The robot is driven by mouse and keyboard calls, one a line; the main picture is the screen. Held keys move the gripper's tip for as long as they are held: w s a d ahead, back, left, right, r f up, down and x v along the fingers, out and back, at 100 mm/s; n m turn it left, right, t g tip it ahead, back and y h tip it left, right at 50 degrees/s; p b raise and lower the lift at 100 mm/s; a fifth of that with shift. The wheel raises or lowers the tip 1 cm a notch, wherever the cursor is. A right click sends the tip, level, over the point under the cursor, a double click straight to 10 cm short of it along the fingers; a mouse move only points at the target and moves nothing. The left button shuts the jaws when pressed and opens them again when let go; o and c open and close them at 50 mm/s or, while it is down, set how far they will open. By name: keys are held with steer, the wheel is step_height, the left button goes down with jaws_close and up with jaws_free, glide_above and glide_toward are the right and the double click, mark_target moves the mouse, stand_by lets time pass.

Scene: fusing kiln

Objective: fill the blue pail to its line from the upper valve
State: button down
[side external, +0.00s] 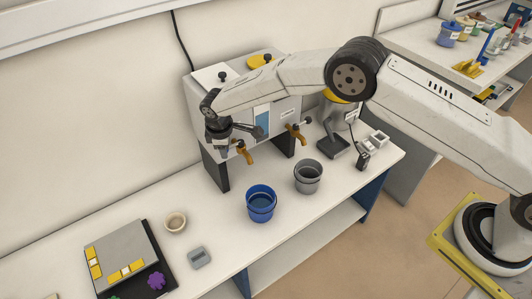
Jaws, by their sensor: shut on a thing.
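The blue pail (261,204) stands upright on the white bench, in front of the dispenser. A darker blue surface shows inside it; its fill line and exact level are too small to read. The dispenser (283,109) is a pale box on dark legs with two brass valves, a left one (243,153) and a right one (296,134). I cannot tell for sure which is called upper. My gripper (222,145) is at the left valve, shut on its handle, with the contact mostly hidden by the fingers. No stream of liquid can be made out.
A grey pail (308,176) stands right of the blue one. A small beige cup (175,222), a grey timer-like device (199,257) and a dark board with yellow pieces (131,263) lie to the left. A grey stand (334,143) is right of the dispenser.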

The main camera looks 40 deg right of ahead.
steer(key=shift+c, duration=1.7)
jaws_free()
steer(key=shift+r, duration=0.15)
step_height(320, 180, up, 7)
steer(key=s, duration=0.1)
steer(key=shift+a+r, duration=0.2)
steer(key=shift+a, duration=0.25)
steer(key=shift+s+d, duration=0.1)
